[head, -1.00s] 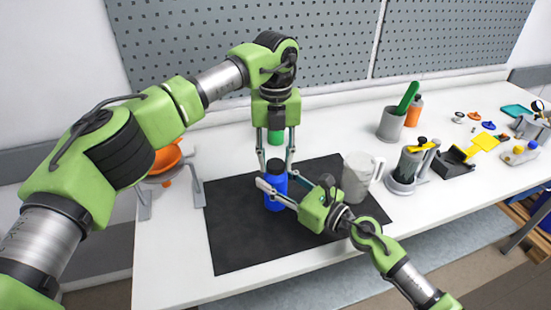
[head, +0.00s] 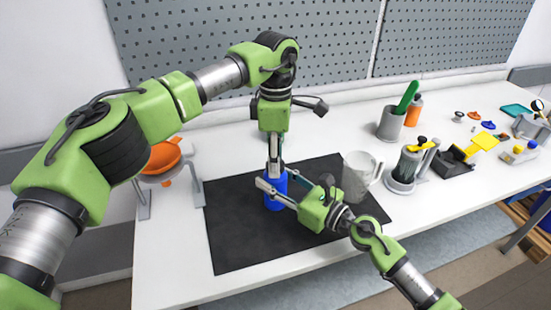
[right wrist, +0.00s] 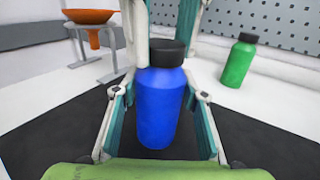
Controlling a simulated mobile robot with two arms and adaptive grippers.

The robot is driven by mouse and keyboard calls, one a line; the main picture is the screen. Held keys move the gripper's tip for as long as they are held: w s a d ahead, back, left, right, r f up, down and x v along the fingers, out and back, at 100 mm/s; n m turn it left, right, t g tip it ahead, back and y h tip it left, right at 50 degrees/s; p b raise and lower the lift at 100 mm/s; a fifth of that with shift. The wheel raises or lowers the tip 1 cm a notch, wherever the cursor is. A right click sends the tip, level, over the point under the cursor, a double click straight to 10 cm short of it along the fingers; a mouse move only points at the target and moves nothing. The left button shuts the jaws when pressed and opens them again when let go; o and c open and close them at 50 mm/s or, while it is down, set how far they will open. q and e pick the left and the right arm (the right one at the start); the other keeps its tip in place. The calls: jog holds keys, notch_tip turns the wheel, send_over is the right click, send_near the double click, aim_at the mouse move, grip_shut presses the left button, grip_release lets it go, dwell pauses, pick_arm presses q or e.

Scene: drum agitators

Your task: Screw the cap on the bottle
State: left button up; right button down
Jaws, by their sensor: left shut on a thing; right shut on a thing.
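The blue bottle (head: 275,200) stands upright on the black mat (head: 235,240); it also shows in the right wrist view (right wrist: 160,105). Its black cap (right wrist: 166,53) sits on the bottle's top. My right gripper (head: 282,184) is shut on the bottle's body from the front right, one finger on each side. My left gripper (head: 275,172) points straight down from above and is shut on the cap, its fingers seen edge-on. In the head view they hide the cap. Whether the threads are engaged cannot be seen.
A white mug (head: 358,177) stands to the right on the mat. A green bottle (right wrist: 239,62) stands behind. An orange funnel (head: 163,156) on a metal stand is at left. Holders, tools and small parts fill the table's right side. The mat's front left is clear.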

pick_arm(q)
jog(key=o, duration=1.2)
pick_arm(e)
jog(key=shift+f, duration=0.1)
pick_arm(q)
jog(key=shift+o, duration=0.2)
jog(key=shift+r, duration=2.25)
jog(key=shift+c, duration=0.3)
jog(key=n, duration=0.1)
jog(key=r+n, duration=0.1)
jog(key=n, duration=0.3)
jog(key=r+n, duration=0.1)
jog(key=n, duration=0.3)
jog(key=r+n, duration=0.1)
jog(key=n, duration=0.3)
jog(key=shift+r+n, duration=0.25)
jog(key=shift+n, duration=0.15)
